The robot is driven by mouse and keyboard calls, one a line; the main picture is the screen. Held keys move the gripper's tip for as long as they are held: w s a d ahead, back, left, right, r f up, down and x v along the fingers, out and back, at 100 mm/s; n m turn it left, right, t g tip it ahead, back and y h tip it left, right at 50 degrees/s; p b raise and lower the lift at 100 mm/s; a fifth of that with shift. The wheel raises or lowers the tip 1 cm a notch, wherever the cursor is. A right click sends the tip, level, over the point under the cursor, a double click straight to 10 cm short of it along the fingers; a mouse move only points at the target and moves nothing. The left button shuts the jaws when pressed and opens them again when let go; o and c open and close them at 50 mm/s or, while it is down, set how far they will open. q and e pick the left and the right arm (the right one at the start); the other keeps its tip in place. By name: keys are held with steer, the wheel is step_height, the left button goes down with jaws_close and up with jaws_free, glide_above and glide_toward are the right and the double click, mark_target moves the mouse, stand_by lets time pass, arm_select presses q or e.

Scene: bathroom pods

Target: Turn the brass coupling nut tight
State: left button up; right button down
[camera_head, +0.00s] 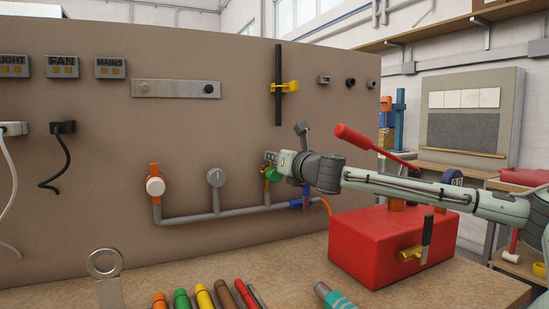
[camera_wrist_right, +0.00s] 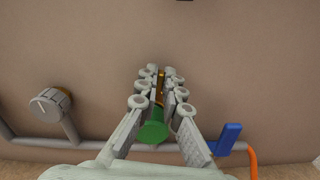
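The brass coupling nut (camera_wrist_right: 160,88) shows as a small brass piece on the wall pipework, beside a green round part (camera_wrist_right: 153,130). In the head view the green part (camera_head: 272,174) sits at the right end of the grey pipe, and the brass beside it is largely hidden by my gripper. My right gripper (camera_head: 273,157) reaches in from the right. In the right wrist view its two fingers (camera_wrist_right: 161,80) lie on both sides of the brass piece, with almost no gap, and appear closed on it. My left gripper is in neither view.
A grey pipe (camera_head: 235,216) runs along the board, with an orange-and-white valve (camera_head: 155,186), a grey knob (camera_head: 216,177) and a blue lever (camera_wrist_right: 224,139). A red box (camera_head: 370,245) with a red-handled lever (camera_head: 353,137) stands under my right arm. Several coloured handles (camera_head: 204,297) lie at the bench front.

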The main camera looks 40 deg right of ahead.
stand_by(0.4)
